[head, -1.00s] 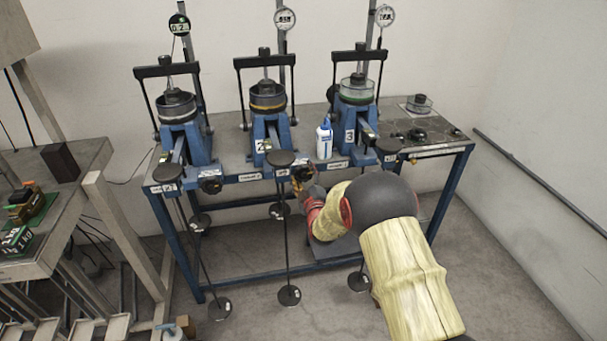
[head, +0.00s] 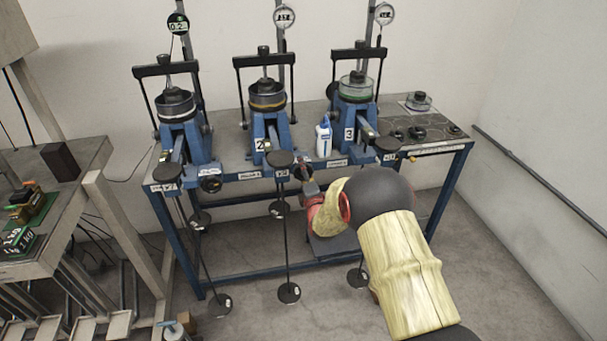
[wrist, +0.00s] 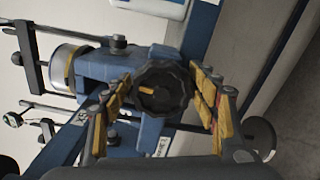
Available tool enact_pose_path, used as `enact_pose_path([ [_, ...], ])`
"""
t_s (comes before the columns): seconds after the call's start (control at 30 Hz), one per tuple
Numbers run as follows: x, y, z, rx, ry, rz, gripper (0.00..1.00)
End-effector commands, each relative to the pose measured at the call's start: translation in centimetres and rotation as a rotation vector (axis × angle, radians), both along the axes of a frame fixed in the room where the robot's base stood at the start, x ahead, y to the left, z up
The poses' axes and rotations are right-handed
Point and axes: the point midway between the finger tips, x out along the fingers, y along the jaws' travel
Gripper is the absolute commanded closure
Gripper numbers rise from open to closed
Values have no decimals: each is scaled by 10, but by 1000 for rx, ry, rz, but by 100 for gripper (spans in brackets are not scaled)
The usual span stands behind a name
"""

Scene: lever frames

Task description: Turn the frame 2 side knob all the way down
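Frame 2 (head: 258,140) is the middle blue lever frame on the bench, marked with a 2. Its side knob (wrist: 160,88) is black and scalloped, with a short orange mark left of its centre in the wrist view. My gripper (wrist: 163,108) is open, with one yellow-padded finger at each side of the knob. The knob lies between the fingers in the picture. I cannot tell whether the pads touch it. In the head view my gripper (head: 307,184) is at the bench's front edge, right of frame 2's weight hanger, and the knob is hard to make out.
Frame 1 (head: 178,125) stands left and frame 3 (head: 352,115) right. A white and blue bottle (head: 323,138) stands between frames 2 and 3. Frame 2's hanging weight (head: 289,293) hangs left of my arm. The floor at right is clear.

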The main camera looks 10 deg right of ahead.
Motion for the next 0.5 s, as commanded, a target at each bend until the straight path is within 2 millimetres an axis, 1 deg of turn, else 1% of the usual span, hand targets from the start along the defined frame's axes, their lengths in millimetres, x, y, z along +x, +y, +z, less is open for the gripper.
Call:
enact_pose_path([
  [0.03,0,1,-1,0,1,2,36],
  [0.13,-1,2,-2,1,4,2,32],
  [0.4,-2,2,-3,2,6,4,32],
  [0.5,-8,2,-2,2,5,4,32],
])
